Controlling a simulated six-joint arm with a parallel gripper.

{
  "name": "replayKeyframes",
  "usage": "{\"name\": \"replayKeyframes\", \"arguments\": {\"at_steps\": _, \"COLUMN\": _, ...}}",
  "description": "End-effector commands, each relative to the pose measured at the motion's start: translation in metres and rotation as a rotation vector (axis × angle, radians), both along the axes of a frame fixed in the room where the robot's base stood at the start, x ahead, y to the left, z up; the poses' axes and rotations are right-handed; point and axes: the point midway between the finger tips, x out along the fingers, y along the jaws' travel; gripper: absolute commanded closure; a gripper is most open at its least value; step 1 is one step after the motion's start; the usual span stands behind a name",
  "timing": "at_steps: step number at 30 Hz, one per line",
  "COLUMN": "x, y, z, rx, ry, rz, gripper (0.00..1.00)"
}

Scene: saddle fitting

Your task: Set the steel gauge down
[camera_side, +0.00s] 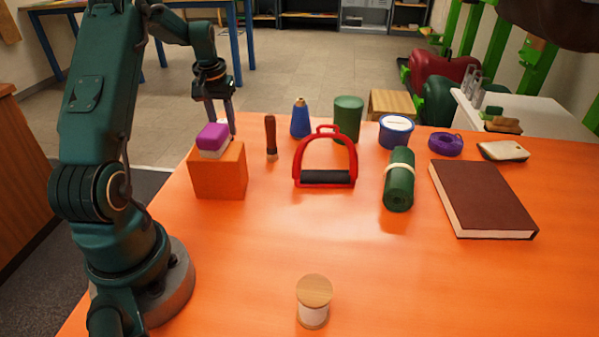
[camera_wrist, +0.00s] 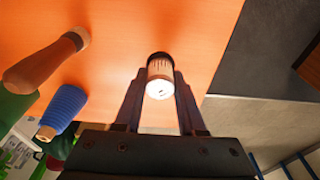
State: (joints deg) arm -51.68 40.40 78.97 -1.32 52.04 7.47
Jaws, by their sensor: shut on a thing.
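My gripper (camera_wrist: 160,88) is shut on a short cylinder, seemingly the steel gauge (camera_wrist: 160,72), held upright between the fingers. Its near end is bright white and its far end is dark. In the side view my gripper (camera_side: 221,128) points down just behind the orange block. The cylinder is hidden there behind the block and the purple-topped piece. The orange table (camera_wrist: 110,25) lies beyond the cylinder in the wrist view; I cannot tell whether they touch.
The orange block (camera_side: 218,172) carries the purple-topped piece (camera_side: 212,137). A wooden-handled tool (camera_side: 270,135), a blue cone (camera_side: 300,120) and a red stirrup (camera_side: 325,155) stand to the right. A spool (camera_side: 313,300) stands in front. The table's edge is close beside my gripper.

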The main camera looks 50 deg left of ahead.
Motion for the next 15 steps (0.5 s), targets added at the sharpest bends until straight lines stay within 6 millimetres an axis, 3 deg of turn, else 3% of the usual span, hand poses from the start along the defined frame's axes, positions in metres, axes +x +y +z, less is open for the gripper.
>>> {"name": "replayKeyframes", "arguments": {"at_steps": 6, "x": 0.000, "y": 0.000, "z": -0.025, "rx": -0.001, "ry": 0.000, "rz": 0.000, "gripper": 1.00}}
{"name": "replayKeyframes", "arguments": {"at_steps": 15, "x": 0.000, "y": 0.000, "z": -0.026, "rx": 0.001, "ry": -0.001, "rz": 0.000, "gripper": 1.00}}
